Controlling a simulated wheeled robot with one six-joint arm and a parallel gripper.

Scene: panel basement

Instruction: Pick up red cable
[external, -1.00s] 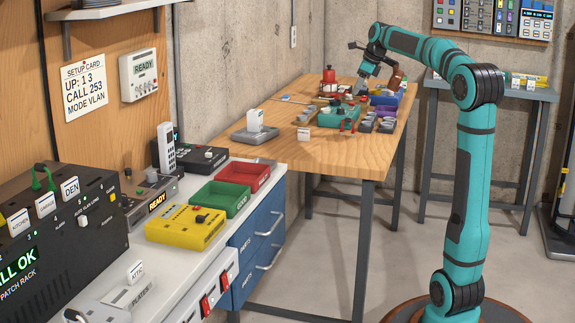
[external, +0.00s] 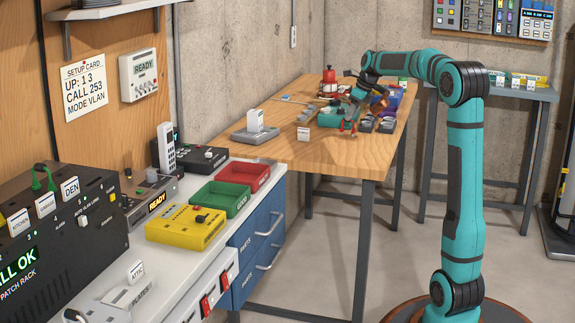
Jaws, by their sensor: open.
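A small red piece (external: 347,126), which looks like the red cable, shows at the front of the teal tray (external: 328,119) on the wooden table. It is small, and its full shape cannot be made out. My gripper (external: 356,98) is open and reaches down over the teal tray, just above and behind the red piece. The gripper hides part of the tray and what lies in it. I cannot tell whether the fingers touch anything.
On the wooden table (external: 320,155) stand a red-topped item (external: 329,78), a purple bin (external: 393,97) and a grey base with a white block (external: 255,122). Green (external: 220,199) and red (external: 244,175) trays sit on the nearer bench. The table's front is clear.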

